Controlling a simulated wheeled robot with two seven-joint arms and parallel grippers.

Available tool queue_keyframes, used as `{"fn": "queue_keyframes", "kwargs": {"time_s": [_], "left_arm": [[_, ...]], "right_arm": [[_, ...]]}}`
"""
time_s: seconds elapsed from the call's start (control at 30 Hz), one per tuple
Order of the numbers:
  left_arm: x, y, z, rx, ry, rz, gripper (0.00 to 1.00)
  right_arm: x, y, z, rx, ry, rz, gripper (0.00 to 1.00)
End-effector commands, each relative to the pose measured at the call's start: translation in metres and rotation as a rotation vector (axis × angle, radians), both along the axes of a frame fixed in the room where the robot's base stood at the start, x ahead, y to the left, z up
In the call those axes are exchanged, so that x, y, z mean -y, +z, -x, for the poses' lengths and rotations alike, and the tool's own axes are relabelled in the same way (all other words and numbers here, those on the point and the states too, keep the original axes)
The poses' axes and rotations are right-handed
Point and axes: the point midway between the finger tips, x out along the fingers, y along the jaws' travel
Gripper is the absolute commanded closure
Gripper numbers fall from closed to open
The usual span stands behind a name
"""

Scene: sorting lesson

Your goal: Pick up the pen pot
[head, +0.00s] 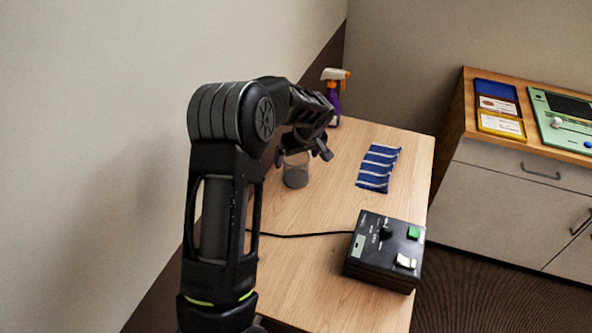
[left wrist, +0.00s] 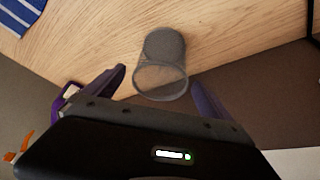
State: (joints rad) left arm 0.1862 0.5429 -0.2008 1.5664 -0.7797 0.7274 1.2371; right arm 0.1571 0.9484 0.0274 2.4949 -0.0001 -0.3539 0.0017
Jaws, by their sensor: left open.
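The pen pot (head: 295,172) is a grey mesh cup standing on the wooden table, partly hidden by my left gripper in the head view. In the left wrist view the pen pot (left wrist: 163,62) shows its round open rim toward the camera and looks empty. My left gripper (head: 302,154) is at the pot's upper part. In the left wrist view the left gripper (left wrist: 160,88) is open, with one finger on each side of the pot's rim and a gap showing on both sides. My right gripper is in neither view.
A spray bottle (head: 334,95) with a purple body stands behind the gripper. A striped blue cloth (head: 378,168) lies right of the pot. A black control box (head: 385,250) with a cable sits nearer the front. A cabinet (head: 500,185) with trays stands at right.

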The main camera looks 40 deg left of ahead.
Motion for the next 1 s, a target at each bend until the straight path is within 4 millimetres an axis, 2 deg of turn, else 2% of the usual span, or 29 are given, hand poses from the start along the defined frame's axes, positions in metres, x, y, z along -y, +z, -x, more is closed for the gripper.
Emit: {"fn": "queue_keyframes", "kwargs": {"time_s": [0.17,0.3,0.47,1.0], "left_arm": [[-0.005,-0.010,-0.001,-0.004,0.000,0.001,0.04],[-0.012,-0.029,-0.005,-0.005,0.002,0.002,0.04],[-0.018,-0.046,-0.009,-0.002,-0.001,0.000,0.04],[-0.019,-0.047,-0.010,0.000,0.000,0.000,0.04]], "right_arm": [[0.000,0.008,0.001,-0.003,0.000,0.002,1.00],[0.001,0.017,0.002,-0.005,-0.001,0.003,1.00],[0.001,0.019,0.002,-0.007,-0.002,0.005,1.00],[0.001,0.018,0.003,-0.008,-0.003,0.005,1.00]]}}
